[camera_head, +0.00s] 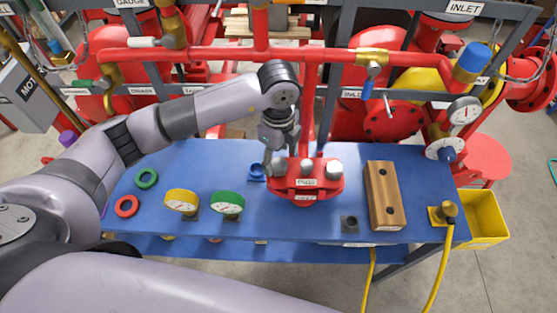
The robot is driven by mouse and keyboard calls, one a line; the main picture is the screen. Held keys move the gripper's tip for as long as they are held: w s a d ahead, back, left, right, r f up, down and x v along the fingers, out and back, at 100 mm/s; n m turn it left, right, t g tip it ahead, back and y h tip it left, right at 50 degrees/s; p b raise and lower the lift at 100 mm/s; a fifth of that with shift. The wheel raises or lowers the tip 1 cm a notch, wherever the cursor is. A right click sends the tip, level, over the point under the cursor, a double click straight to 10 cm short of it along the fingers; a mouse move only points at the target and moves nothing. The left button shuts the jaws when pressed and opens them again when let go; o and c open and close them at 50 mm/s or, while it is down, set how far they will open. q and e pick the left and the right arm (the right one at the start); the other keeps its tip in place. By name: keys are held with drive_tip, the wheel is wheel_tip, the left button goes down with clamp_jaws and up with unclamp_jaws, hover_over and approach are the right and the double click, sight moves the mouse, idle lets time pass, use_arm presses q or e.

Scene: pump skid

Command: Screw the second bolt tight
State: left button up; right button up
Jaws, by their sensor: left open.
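A red flange (305,190) with labels on it stands on the blue bench, at the foot of a red vertical pipe. Several grey bolt heads show along its top: a large one (334,168) at the right, a smaller one (308,166) in the middle, and one at the left partly hidden by my gripper. My left gripper (274,168) points down at the flange's left end, with its fingers open beside the left bolt. I cannot tell whether they touch it. My right gripper is out of view.
The blue bench (270,228) carries a wooden block (383,195) with holes, a yellow gauge (181,202), a green gauge (228,204), a red ring (127,206) and a green ring (146,178). Red pipes (220,55) cross behind. A yellow bin (482,220) stands right.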

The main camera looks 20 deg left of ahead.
sight(278, 166)
use_arm(q)
drive_tip(key=shift+f+p, duration=0.4)
drive_tip(key=shift+f, duration=1.85)
drive_tip(key=c, duration=1.2)
drive_tip(key=shift+f+m+b, duration=0.2)
drive_tip(key=shift+m+b, duration=0.5)
drive_tip(key=shift+m, duration=0.3)
drive_tip(key=shift+c, duration=0.4)
drive_tip(key=m+b, duration=0.3)
drive_tip(key=m, duration=0.2)
drive_tip(key=shift+m, duration=0.3)
drive_tip(key=m+b, duration=0.4)
drive_tip(key=m, duration=0.1)
drive_tip(key=shift+m, duration=0.4)
drive_tip(key=shift+m+b, duration=0.6)
drive_tip(key=shift+b, duration=0.05)
drive_tip(key=shift+r, duration=0.15)
